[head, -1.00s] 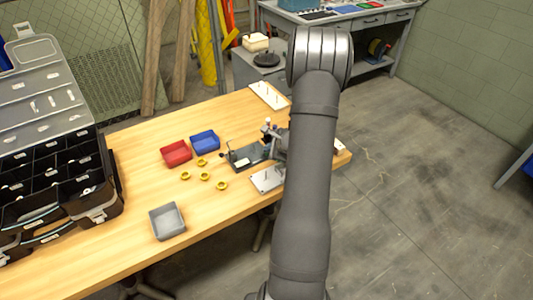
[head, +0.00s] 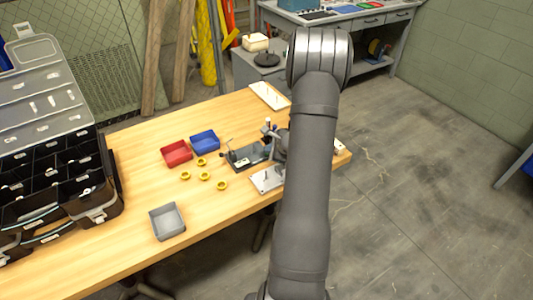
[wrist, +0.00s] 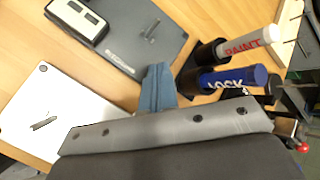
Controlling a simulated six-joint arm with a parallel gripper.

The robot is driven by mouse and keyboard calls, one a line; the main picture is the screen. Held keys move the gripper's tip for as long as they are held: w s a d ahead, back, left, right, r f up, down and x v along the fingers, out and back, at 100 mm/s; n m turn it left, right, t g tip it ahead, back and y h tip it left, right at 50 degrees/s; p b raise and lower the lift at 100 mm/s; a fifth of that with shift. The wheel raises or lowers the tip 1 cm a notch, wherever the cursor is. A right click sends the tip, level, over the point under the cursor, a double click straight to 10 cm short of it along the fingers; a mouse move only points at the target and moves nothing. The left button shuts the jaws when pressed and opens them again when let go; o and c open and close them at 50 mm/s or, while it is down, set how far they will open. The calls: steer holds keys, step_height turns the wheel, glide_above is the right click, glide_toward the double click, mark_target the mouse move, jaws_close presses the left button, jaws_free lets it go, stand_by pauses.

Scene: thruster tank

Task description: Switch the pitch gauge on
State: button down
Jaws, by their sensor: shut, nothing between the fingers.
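The likely pitch gauge (wrist: 77,18) is a small dark box with a pale face and dark windows. It sits on a dark grey plate (wrist: 128,38) at the top left of the wrist view; I cannot tell whether it is on. In the head view the dark plate (head: 236,164) lies near the table's right end, partly behind my arm. My gripper (wrist: 158,88) is shut and empty, its blue-grey fingertips near the plate's lower edge, to the lower right of the gauge. In the head view my arm mostly hides the gripper.
A paint marker (wrist: 262,40) and a blue lock bottle (wrist: 232,78) stand in dark holders right of my fingers. A light metal plate (wrist: 50,112) lies at left. Red (head: 177,153) and blue (head: 205,142) bins, several yellow rings (head: 204,176) and a grey bin (head: 167,221) are further left.

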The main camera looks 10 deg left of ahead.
steer(key=shift+r, duration=0.65)
steer(key=shift+r, duration=0.1)
steer(key=shift+r, duration=2.4)
steer(key=shift+r, duration=1.95)
steer(key=shift+f, duration=0.1)
